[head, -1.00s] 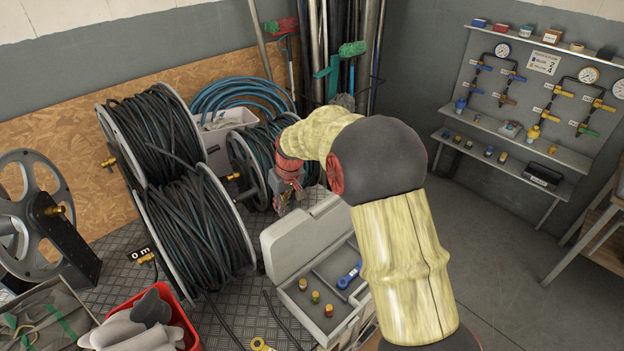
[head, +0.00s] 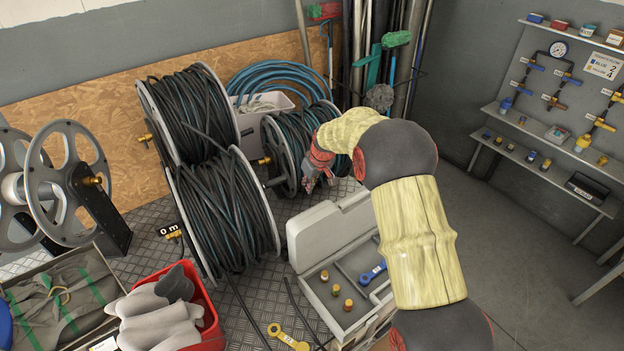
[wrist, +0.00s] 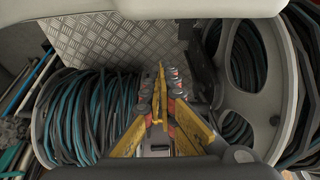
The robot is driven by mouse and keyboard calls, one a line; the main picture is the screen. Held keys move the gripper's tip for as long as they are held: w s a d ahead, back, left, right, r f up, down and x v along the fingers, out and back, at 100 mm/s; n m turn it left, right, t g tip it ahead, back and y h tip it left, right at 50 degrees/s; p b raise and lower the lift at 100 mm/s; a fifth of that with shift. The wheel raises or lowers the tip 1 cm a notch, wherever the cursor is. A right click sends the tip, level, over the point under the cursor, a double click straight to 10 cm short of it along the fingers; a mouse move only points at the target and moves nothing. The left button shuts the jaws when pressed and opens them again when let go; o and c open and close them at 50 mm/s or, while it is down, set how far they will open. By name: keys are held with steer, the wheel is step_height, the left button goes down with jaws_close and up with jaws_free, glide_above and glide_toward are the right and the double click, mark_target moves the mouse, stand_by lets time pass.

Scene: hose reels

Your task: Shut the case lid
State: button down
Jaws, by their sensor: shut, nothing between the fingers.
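The grey case (head: 345,318) stands open on the floor at the lower middle of the head view. Its lid (head: 318,240) is raised on the side toward the hose reels. Inside are a blue tool (head: 372,273) and a few small brass-coloured fittings (head: 336,290). My gripper (head: 313,184) is just beyond the lid's upper edge, on the reel side, pointing down; contact cannot be told. My forearm hides the case's right part. In the wrist view my gripper (wrist: 159,78) has its yellow fingers together, empty, over a hose reel.
Hose reels (head: 220,215) stand left of the case, and a smaller reel (head: 285,150) stands behind my gripper. A red bin (head: 208,318) with gloves is at lower left. Open floor (head: 510,260) is on the right.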

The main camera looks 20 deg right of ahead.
steer(key=s, duration=0.2)
steer(key=s+d, duration=0.1)
steer(key=shift+s+d+f, duration=0.15)
steer(key=shift+s+f, duration=0.05)
steer(key=shift+s, duration=0.15)
steer(key=shift+s, duration=0.1)
